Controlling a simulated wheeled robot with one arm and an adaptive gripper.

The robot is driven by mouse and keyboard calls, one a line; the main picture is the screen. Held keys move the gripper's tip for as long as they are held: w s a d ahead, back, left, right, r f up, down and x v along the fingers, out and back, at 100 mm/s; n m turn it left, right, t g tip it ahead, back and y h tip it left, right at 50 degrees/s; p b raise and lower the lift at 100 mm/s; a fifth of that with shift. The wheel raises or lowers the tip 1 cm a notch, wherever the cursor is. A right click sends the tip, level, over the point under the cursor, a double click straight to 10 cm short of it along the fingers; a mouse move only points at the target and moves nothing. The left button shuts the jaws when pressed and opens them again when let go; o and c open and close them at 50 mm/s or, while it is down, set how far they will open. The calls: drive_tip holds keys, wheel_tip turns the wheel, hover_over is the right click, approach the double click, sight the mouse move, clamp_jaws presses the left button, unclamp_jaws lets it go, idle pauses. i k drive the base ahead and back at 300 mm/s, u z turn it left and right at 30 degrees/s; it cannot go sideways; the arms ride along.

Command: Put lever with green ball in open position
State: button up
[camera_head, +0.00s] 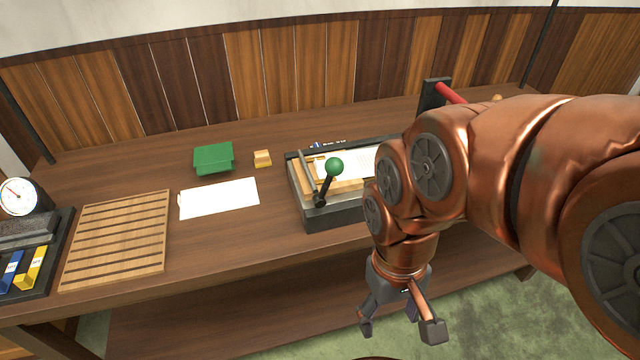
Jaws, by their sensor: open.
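The green ball (335,167) tops a dark lever (323,190) at the front left of a grey and wooden machine (338,213) on the table. The lever stands tilted, its ball up and to the right of its base. My gripper (400,331) hangs in front of the table edge, below and to the right of the lever. Its fingers are spread, with nothing between them, and it is apart from the machine. My copper arm hides the right part of the machine.
A wooden slatted rack (117,238), white paper (218,198), a green object (214,158) and a small wooden block (262,159) lie left of the machine. A round gauge (18,196) stands at the far left. A red bar (451,93) shows behind my arm. The table front between rack and machine is clear.

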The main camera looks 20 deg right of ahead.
sight(334, 166)
drive_tip(key=z, duration=1.4)
drive_tip(key=k, duration=0.7)
drive_tip(key=u, duration=1.55)
drive_tip(key=i, duration=0.5)
